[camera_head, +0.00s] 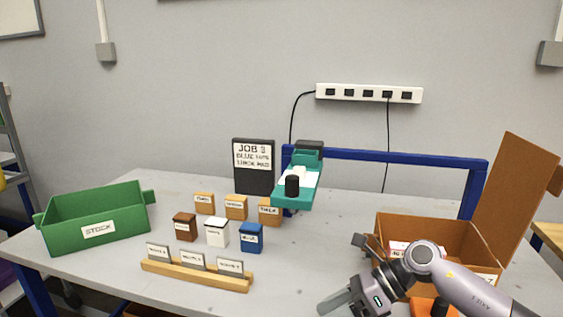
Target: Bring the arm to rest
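My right arm (475,290) comes in from the lower right. Its gripper (346,273) is over the front right of the table, in front of and left of the cardboard box. Its two fingers look spread apart, with nothing seen between them. My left arm and gripper are not in view. The teal plotter (308,165) with a black cylinder on it stands at the middle back of the table.
A green STOCK bin (60,233) is at left. Several labelled blocks (251,238) stand mid-table behind a wooden holder (195,276) with cards. A JOB 3 sign (254,180) stands behind. The open cardboard box (460,238) and an orange object (422,307) are near my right arm.

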